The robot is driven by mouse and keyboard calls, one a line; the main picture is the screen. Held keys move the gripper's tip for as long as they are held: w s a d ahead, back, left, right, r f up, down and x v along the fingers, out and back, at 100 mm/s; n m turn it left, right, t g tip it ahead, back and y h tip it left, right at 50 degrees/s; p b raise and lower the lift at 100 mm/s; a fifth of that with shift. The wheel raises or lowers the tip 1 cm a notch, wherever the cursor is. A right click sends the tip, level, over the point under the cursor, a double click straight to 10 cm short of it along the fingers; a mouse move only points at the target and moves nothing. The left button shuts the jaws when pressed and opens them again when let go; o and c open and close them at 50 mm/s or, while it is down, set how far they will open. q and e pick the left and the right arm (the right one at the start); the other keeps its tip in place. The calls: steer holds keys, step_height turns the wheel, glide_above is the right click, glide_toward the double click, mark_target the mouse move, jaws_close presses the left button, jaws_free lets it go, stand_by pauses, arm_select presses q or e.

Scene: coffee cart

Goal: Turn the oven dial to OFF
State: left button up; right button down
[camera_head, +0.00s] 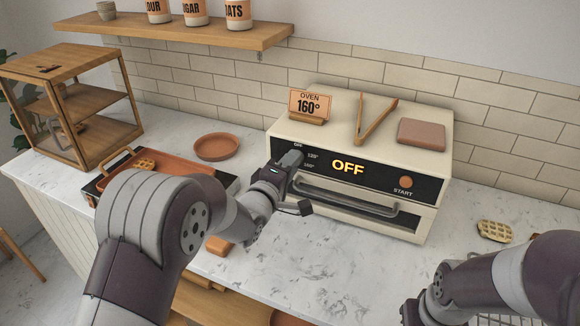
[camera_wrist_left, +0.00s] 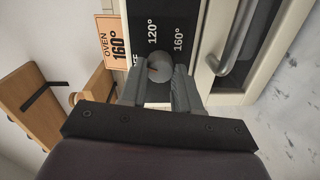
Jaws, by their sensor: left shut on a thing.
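The cream oven (camera_head: 430,176) stands on the counter against the tiled wall. Its black front panel shows OFF (camera_head: 347,168) in lit orange letters. The marks 120° and 160° show beside the dial. My right arm (camera_head: 490,285) is at the lower right, and its fingertips are not clear in the frame.
An oven handle (camera_head: 350,198) runs below the panel, close to my left gripper. On the oven top are a 160° sign (camera_head: 310,105), tongs (camera_head: 376,120) and a brown block (camera_head: 421,132). A waffle (camera_head: 495,231) lies at right. A round dish (camera_head: 216,146) and tray (camera_head: 180,165) are at left.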

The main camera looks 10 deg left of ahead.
arm_select(q)
steer(key=shift+f+n, duration=0.1)
steer(key=shift+n, duration=1.7)
steer(key=o, duration=1.1)
steer(key=shift+c, duration=0.2)
steer(key=shift+s+a, duration=0.1)
arm_select(e)
steer(key=shift+f+b, duration=0.65)
arm_select(q)
steer(key=v, duration=1.2)
steer(key=shift+s, duration=0.2)
steer(key=shift+a, duration=0.15)
